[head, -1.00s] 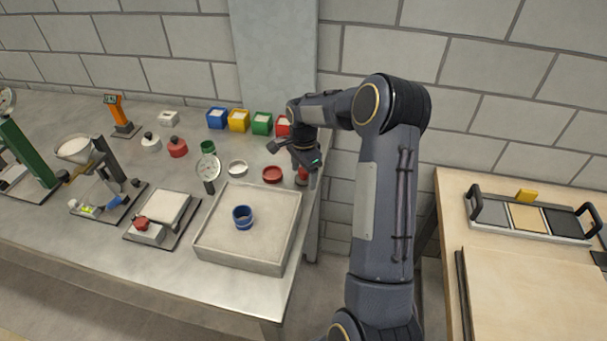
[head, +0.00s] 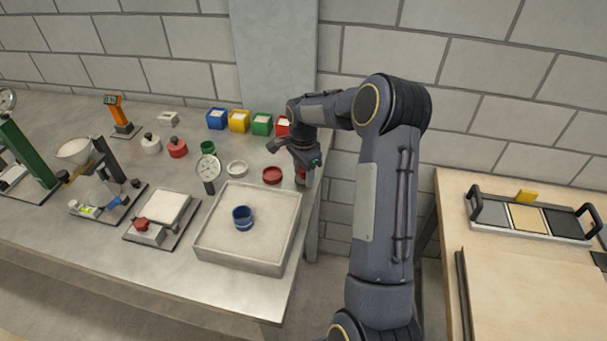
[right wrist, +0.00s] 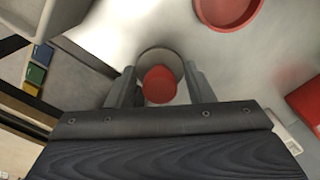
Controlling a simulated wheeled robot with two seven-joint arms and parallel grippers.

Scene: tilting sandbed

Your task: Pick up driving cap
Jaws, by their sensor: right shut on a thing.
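The driving cap, a small piece with a red top and a grey round base, stands near the right end of the metal table; in the head view (head: 300,177) it is partly hidden by my right gripper (head: 306,174). In the right wrist view its red top (right wrist: 160,84) sits between the two fingers of my right gripper (right wrist: 160,92), with the grey disc showing beyond it. My right gripper is shut on the cap. I cannot tell whether its base touches the table. My left gripper is not in view.
A red dish (head: 272,174) and a white dish (head: 237,168) lie to the left of the cap. A sand tray (head: 285,250) with a blue ring cup (head: 242,217) is in front. Coloured bins, including a green one (head: 262,124), line the back. The table's right edge is close.

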